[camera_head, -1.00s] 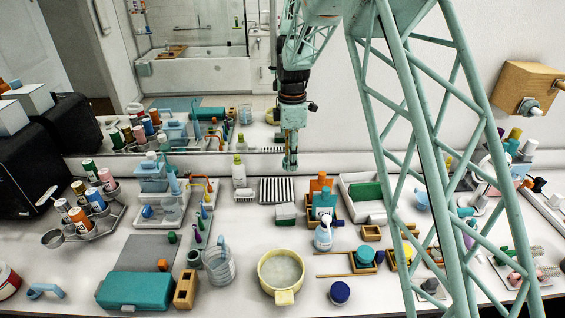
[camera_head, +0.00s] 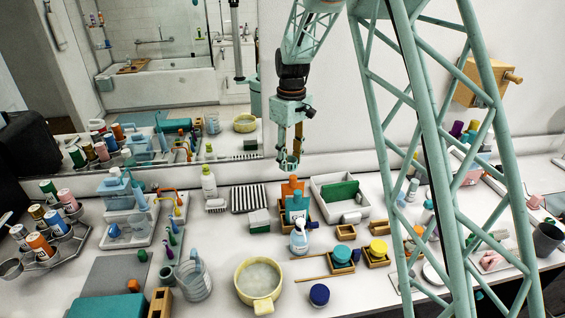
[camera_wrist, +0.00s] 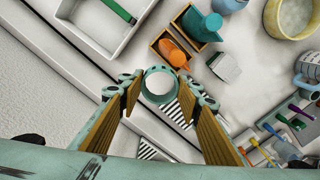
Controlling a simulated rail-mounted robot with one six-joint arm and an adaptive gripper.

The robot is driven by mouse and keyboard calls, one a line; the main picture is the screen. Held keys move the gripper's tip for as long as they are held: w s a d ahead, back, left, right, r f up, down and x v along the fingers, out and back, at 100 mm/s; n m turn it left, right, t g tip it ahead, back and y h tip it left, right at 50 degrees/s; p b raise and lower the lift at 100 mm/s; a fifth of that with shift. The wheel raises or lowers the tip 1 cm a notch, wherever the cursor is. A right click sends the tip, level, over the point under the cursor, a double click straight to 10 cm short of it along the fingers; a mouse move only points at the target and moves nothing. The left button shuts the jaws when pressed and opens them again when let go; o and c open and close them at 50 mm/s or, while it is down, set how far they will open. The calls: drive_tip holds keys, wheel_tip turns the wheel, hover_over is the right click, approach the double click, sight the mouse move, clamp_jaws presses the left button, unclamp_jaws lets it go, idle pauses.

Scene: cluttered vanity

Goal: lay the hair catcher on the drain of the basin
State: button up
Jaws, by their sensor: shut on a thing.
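My gripper (camera_head: 289,163) hangs above the back of the counter, near the mirror. In the wrist view its fingers are shut on a small round teal ring (camera_wrist: 160,70) with a pale middle, apparently the hair catcher. It is clear of the counter. A round yellow basin (camera_head: 243,295) with a front handle stands at the front middle of the counter, in front of and left of my gripper. Its inside looks pale grey, and I cannot make out a drain. The basin also shows at the top right of the wrist view (camera_wrist: 267,22).
A striped mat (camera_head: 251,198) and a white bottle (camera_head: 208,183) stand at the back. A clear jug (camera_head: 195,280) stands left of the basin.

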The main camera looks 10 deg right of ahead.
drive_tip(key=s+d+r+m+b, duration=0.1)
drive_tip(key=s+d+r+m, duration=0.1)
drive_tip(key=d+m, duration=0.7)
drive_tip(key=shift+s+r+m, duration=0.35)
drive_tip(key=shift+s+m, duration=0.5)
drive_tip(key=shift+m, duration=0.25)
